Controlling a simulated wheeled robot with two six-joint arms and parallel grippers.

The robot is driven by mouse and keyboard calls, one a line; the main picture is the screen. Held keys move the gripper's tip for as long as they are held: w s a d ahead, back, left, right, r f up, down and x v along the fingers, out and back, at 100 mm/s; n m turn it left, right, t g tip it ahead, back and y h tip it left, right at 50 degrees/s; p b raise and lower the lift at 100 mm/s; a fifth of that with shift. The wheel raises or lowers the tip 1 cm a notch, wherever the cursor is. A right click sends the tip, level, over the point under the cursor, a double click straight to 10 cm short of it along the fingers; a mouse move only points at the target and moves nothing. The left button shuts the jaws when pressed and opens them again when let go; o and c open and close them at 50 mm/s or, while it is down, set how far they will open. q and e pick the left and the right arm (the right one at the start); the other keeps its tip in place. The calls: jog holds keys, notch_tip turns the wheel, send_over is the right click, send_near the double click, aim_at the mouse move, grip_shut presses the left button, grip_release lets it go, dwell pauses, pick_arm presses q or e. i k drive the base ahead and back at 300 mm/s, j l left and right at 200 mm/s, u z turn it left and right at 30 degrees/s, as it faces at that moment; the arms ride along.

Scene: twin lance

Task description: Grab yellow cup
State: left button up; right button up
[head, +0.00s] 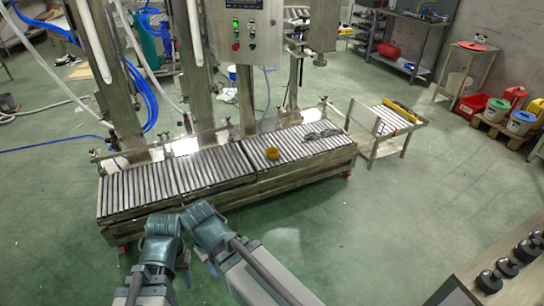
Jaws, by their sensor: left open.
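A small round yellow cup (272,153) stands on the roller conveyor (215,172), on its right half near the front side. It looks upright. My two arms reach in from the bottom of the head view, folded in front of the conveyor's near side. My left gripper (186,268) shows only in small part low between the arm links; it is open and well apart from the cup. My right gripper cannot be made out. Nothing covers the cup.
A grey flat item (322,134) lies on the conveyor right of the cup. Machine columns and a control box (246,32) stand behind it. A small side table (385,120) stands to its right. Green floor (400,210) is free at right. Dark round weights (508,266) sit lower right.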

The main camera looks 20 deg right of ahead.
aim_at(272, 153)
jog(key=i+l+z, duration=0.1)
jog(key=i+l, duration=0.3)
jog(key=i+l+z, duration=0.15)
jog(key=i+l, duration=0.15)
jog(key=i, duration=0.3)
jog(key=i+l+z, duration=0.1)
jog(key=i+l, duration=0.2)
jog(key=i, duration=0.2)
jog(key=i+l+z, duration=0.15)
jog(key=i, duration=0.4)
jog(key=i+l+z, duration=0.1)
jog(key=i+l, duration=0.15)
jog(key=i, duration=0.3)
